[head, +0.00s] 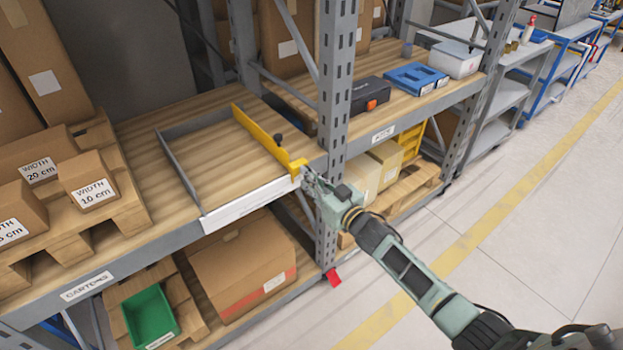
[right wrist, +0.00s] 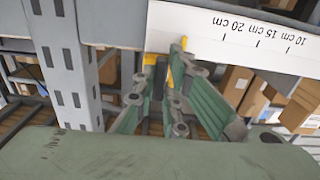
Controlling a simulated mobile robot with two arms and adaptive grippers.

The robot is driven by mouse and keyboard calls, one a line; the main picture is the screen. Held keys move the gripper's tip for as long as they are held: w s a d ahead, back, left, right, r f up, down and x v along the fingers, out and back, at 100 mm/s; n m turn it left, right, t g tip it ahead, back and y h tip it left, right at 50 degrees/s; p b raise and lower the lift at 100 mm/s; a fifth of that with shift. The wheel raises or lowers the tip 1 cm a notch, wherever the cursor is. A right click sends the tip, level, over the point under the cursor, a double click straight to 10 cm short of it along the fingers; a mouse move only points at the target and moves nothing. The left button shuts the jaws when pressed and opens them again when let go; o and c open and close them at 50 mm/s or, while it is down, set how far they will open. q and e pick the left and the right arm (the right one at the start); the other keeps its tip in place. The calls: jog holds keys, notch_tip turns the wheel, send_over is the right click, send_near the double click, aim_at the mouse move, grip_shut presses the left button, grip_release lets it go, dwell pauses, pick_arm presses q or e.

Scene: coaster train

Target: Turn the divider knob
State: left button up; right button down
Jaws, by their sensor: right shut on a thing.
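The yellow divider (head: 258,137) stands upright on the wooden shelf, along the right side of a grey-framed bay. A small black knob (head: 278,140) sticks up near its front end. My right gripper (head: 306,177) is at the divider's front end, at the shelf's front edge. It is shut on a yellow front piece of the divider, which shows between the fingers in the right wrist view (right wrist: 178,66). The fingers hide most of that piece. A white scale strip (head: 250,203) runs along the bay's front; its 10, 15 and 20 cm marks show in the right wrist view (right wrist: 245,35). My left gripper is not in view.
A grey rack upright (head: 334,130) stands close beside my right gripper. Cartons with width labels (head: 92,190) sit on a pallet at left. A black case (head: 369,95) and a blue tray (head: 416,77) lie on the neighbouring shelf. The aisle floor (head: 520,230) at right is clear.

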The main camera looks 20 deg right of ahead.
jog(key=shift+d+r+n+b, duration=0.1)
jog(key=shift+n+b, duration=1.35)
jog(key=shift+n, duration=3.95)
jog(key=shift+d+r+n+b, duration=0.1)
jog(key=shift+n+b, duration=1.3)
jog(key=shift+n, duration=4)
jog(key=shift+a, duration=0.1)
jog(key=c, duration=1.8)
grip_release()
